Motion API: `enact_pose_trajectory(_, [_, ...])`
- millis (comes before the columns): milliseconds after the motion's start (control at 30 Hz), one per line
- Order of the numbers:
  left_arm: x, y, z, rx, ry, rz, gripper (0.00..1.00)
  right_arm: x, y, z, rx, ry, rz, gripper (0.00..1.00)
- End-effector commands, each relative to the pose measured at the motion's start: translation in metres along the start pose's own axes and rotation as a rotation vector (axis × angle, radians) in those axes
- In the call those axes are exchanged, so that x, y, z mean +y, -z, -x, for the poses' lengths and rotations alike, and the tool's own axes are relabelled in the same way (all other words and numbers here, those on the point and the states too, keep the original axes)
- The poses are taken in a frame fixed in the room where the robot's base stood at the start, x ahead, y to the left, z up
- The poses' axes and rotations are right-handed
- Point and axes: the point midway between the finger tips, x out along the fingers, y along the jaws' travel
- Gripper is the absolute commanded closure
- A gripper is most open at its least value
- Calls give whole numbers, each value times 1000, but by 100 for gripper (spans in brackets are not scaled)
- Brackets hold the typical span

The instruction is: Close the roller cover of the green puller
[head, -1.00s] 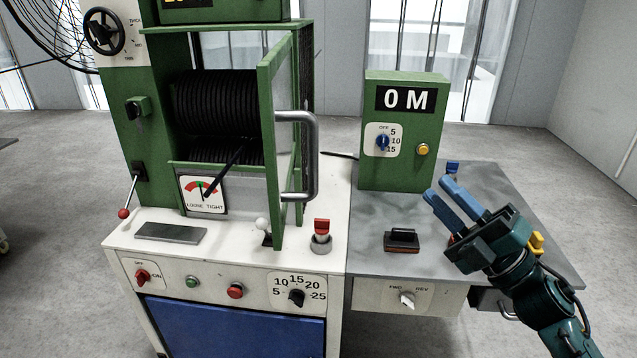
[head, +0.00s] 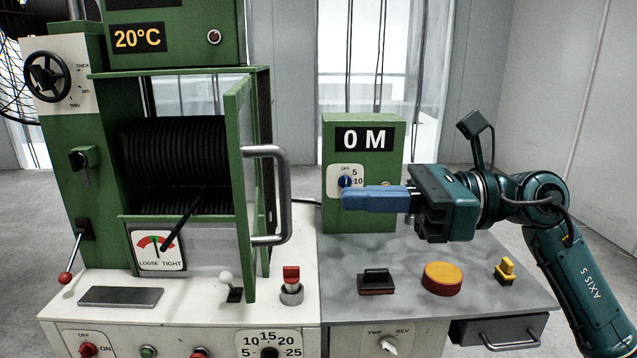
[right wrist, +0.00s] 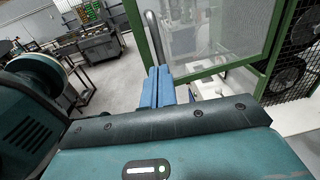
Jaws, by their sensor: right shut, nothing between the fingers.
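The green puller (head: 110,170) stands at the left with black ribbed rollers (head: 175,150) in its opening. Its roller cover, a green-framed door with a clear pane (head: 237,180), stands swung open toward me. The cover's grey bar handle (head: 283,195) is on its right side. In the right wrist view the cover pane (right wrist: 215,35) and handle (right wrist: 155,40) are ahead of the fingers. My right gripper (head: 345,198) is shut and empty, its blue fingers pointing left toward the handle, apart from it. The fingers also show in the right wrist view (right wrist: 165,88). My left gripper is not in view.
A green box with a "0 M" display (head: 362,139) stands behind my right gripper. The grey table (head: 400,300) carries a black switch (head: 377,281), a red-and-yellow button (head: 442,278) and a yellow switch (head: 505,270). A red-topped knob (head: 291,284) stands below the handle.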

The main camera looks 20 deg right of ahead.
Motion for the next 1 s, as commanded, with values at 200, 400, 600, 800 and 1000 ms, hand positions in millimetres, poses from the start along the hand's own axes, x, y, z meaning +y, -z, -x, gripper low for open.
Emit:
enact_pose_trajectory(200, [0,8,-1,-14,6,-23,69,1,-4,-38,-4,-4,0,100])
enact_pose_trajectory(400, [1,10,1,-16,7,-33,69,0,-1,-53,-3,-1,-1,100])
enact_pose_trajectory(600, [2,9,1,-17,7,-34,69,0,0,-55,-2,1,-1,100])
enact_pose_trajectory(800, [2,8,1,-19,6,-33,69,0,0,-54,-2,0,-1,100])
enact_pose_trajectory(1000, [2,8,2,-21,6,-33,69,0,0,-56,-2,1,-2,100])
